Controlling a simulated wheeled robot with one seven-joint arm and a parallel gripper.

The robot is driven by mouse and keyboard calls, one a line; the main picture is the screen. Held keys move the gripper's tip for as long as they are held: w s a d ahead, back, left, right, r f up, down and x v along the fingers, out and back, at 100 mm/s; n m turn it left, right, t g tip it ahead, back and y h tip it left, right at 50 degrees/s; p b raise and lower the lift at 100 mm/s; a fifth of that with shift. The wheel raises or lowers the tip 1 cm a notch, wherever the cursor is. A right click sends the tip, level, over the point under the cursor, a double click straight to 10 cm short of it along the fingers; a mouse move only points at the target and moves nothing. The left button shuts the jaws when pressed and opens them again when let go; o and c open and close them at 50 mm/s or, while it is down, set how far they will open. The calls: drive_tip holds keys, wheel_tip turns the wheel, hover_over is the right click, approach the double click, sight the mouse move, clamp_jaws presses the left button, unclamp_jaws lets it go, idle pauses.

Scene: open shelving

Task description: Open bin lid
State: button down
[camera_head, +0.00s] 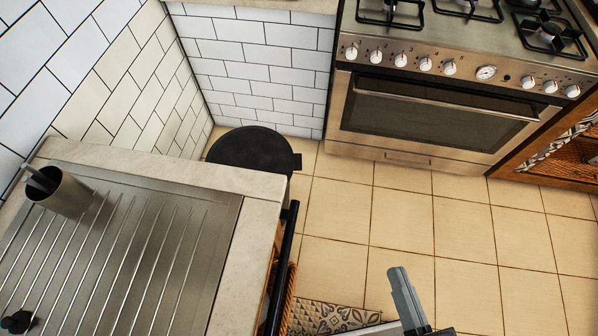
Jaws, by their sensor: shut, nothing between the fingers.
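The bin (250,150) stands on the floor in the corner by the white tiled wall. Its black round lid lies flat on top, seen from above, with a small tab at its right edge. The lid looks closed. The near part of the bin is hidden behind the counter. My gripper (398,275) is at the bottom of the view, right of centre, shut and empty. It is well apart from the bin, nearer to me and to its right.
A counter (262,184) with a steel draining board (130,250) and a metal cup (68,194) fills the lower left. A black rail (283,265) runs along its edge. A steel oven (430,110) stands at the back right. The tiled floor (400,210) between is clear.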

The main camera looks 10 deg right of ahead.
sight(300, 170)
drive_tip(key=w+a+f+m+t+h+b, duration=0.1)
drive_tip(key=w+a+f+m+b, duration=0.3)
drive_tip(key=w+f+m+b, duration=1)
drive_tip(key=w+a+f+m+t+h+b, duration=0.1)
drive_tip(key=w+a+f+m+t+b, duration=0.2)
drive_tip(key=f+m+b, duration=0.85)
drive_tip(key=w+a+f+m+h+b, duration=0.1)
drive_tip(key=w+a+f+m+b, duration=0.55)
drive_tip(key=f+b, duration=1.25)
drive_tip(key=shift+d+f+p+x, duration=0.25)
drive_tip(key=shift+p+x, duration=0.3)
drive_tip(key=shift+x, duration=3.2)
drive_tip(key=shift+d+f+p+x, duration=0.25)
drive_tip(key=shift+p+x, duration=0.25)
drive_tip(key=shift+x, duration=3.25)
drive_tip(key=shift+d+f+p+x, duration=0.25)
drive_tip(key=shift+p+x, duration=0.3)
drive_tip(key=shift+x, duration=3.2)
drive_tip(key=shift+r, duration=0.1)
